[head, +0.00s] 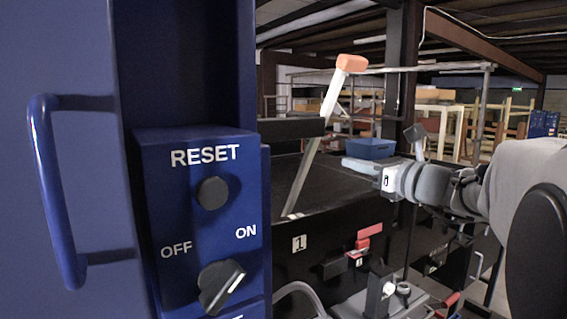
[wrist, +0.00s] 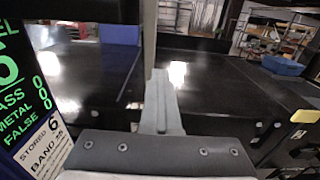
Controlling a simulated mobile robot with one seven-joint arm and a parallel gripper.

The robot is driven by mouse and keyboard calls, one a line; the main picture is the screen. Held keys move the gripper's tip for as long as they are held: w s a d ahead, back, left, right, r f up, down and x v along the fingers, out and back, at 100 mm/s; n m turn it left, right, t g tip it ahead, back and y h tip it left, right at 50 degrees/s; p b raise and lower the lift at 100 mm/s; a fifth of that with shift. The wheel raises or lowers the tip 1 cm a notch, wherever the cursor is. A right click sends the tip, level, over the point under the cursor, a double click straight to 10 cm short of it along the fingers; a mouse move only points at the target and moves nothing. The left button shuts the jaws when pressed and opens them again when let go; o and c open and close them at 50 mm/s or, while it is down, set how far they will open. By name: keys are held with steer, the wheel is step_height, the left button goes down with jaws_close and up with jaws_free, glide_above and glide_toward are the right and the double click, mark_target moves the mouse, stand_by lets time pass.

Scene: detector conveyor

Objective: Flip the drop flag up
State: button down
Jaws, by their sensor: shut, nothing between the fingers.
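A pale lever (head: 318,135) with an orange tip (head: 351,63) rises from the black conveyor in the head view, its top leaning right. It looks like the drop flag, but it has no visible label. Smaller red parts (head: 368,238) sit on the black side panel near a "1" label. My gripper (head: 345,163) is just right of the lever's shaft. In the wrist view my gripper (wrist: 159,73) is shut and empty, and a pale upright strip (wrist: 149,35), perhaps that shaft, stands beyond its tips. I cannot tell whether they touch.
A blue cabinet (head: 75,150) with a handle and a RESET/OFF/ON box (head: 200,225) fills the left. A display (wrist: 25,85) is close at left in the wrist view. A blue bin (head: 370,148) stands behind my gripper. The black conveyor surface (wrist: 215,85) looks mostly bare.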

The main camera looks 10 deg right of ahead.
stand_by(0.4)
jaws_free()
stand_by(0.4)
